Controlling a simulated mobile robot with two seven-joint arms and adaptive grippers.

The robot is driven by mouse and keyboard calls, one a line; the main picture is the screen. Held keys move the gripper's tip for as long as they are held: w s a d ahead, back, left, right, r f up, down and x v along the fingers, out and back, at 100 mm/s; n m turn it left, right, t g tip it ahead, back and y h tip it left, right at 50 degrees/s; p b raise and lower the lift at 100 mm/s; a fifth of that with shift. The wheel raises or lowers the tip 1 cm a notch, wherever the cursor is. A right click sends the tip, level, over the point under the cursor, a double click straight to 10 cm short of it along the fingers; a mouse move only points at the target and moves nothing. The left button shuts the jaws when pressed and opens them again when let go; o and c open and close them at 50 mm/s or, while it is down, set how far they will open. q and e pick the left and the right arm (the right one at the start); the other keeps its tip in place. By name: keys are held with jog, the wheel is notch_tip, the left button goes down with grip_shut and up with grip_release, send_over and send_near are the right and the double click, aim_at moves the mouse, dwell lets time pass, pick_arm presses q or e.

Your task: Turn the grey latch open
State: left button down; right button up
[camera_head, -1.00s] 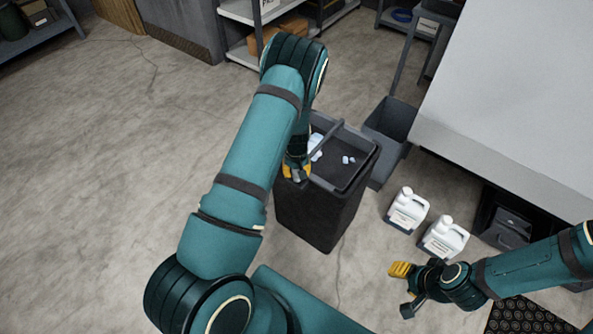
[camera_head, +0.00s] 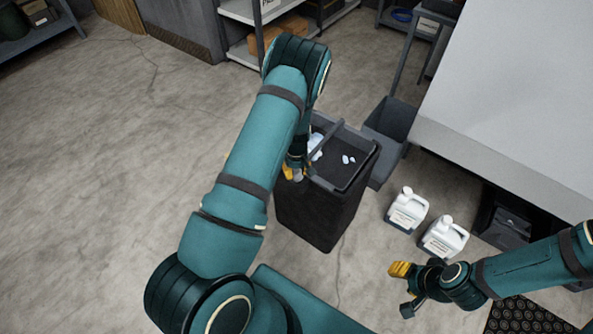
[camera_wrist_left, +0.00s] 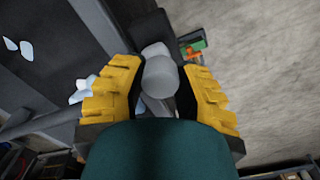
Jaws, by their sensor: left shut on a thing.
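The grey latch (camera_wrist_left: 162,75) shows in the left wrist view as a rounded grey knob between the yellow fingers of my left gripper (camera_wrist_left: 158,95). The gripper is shut on it. In the head view my left gripper (camera_head: 293,172) is at the near left top edge of a dark bin (camera_head: 318,212), with the latch (camera_head: 298,175) just showing beside a yellow finger. The latch's lower part is hidden. My right gripper (camera_head: 404,289) is open and empty over the floor at the lower right.
The bin's top holds several pale scraps (camera_head: 347,159), and a grey bar crosses it. Two white jugs (camera_head: 408,209) (camera_head: 444,236) stand right of the bin. A grey container (camera_head: 391,128) stands behind it. A large pale booth (camera_head: 510,100) fills the right. Floor at left is clear.

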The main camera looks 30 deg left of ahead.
pick_arm(q)
jog(key=c, duration=0.6)
grip_release()
notch_tip(320, 180, up, 12)
dwell(0.3)
